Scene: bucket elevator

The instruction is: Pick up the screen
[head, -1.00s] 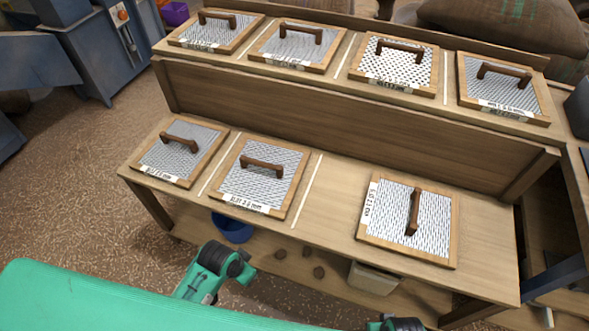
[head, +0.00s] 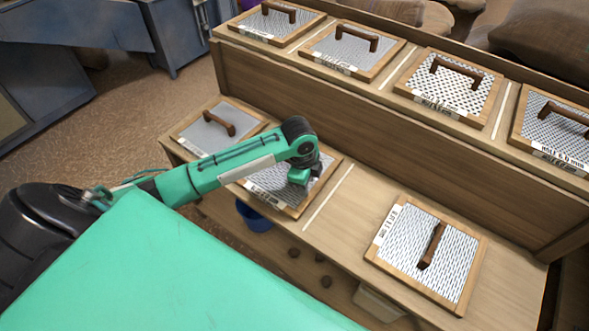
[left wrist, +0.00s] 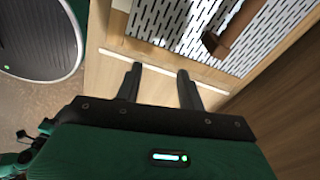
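Several wood-framed mesh screens with brown handles sit on a two-level wooden bench. On the lower level are a left screen (head: 203,137), a middle screen (head: 268,182) and a right slotted screen (head: 408,240), turned with its label on the left edge. My left gripper (head: 303,178) is over the middle screen in the head view and partly covers it; its fingers are hidden there. In the left wrist view the left gripper (left wrist: 158,80) is open and empty above bare bench, with a slotted screen (left wrist: 185,22) and its handle (left wrist: 232,32) beyond. My right gripper is not in view.
The upper level (head: 370,125) holds more screens. White strips (head: 328,199) divide the bench top. A blue bucket (head: 253,217) and a pale box (head: 378,303) are underneath. Bare bench lies between the middle and right screens.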

